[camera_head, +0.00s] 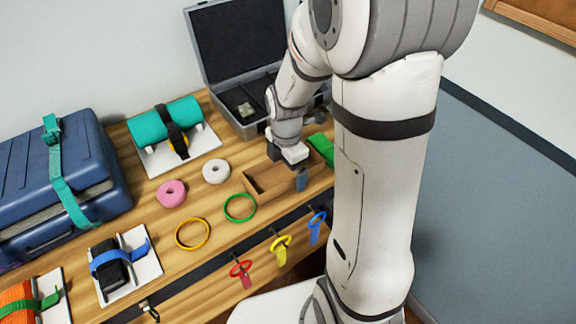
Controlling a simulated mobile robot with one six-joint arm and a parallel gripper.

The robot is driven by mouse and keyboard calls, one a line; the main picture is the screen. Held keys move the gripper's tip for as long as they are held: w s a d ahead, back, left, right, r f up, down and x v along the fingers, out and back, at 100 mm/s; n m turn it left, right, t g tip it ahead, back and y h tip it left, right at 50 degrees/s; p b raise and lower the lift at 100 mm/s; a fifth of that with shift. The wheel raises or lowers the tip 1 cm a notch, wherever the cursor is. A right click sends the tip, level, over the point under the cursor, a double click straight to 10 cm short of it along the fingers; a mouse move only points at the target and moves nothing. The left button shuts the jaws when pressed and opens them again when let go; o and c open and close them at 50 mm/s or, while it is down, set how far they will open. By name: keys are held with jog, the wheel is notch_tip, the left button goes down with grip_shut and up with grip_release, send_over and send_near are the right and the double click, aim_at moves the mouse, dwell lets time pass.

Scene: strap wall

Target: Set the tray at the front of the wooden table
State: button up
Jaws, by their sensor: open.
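A brown open-topped tray (280,194) rests on the wooden table (205,245), towards its right end and near the front edge. My gripper (288,167) points down at the tray from above. Its jaws are open, with one finger towards the back and the other towards the front of the tray. I cannot tell whether the fingers touch it. The gripper hides part of the tray's inside and right part.
A pink ring (172,193), white ring (216,171), green hoop (240,207) and yellow hoop (192,233) lie left of the tray. An open grey case (240,75) stands behind. A blue case (60,185) is at left. Straps (280,248) hang along the front edge.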

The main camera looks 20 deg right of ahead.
aim_at(287, 175)
notch_tip(287, 175, up, 11)
jog(key=s+r+m+t, duration=0.2)
jog(key=s+r+m, duration=0.2)
jog(key=s+m, duration=0.8)
jog(key=m, duration=0.9)
jog(key=shift+s+m+t+p, duration=0.3)
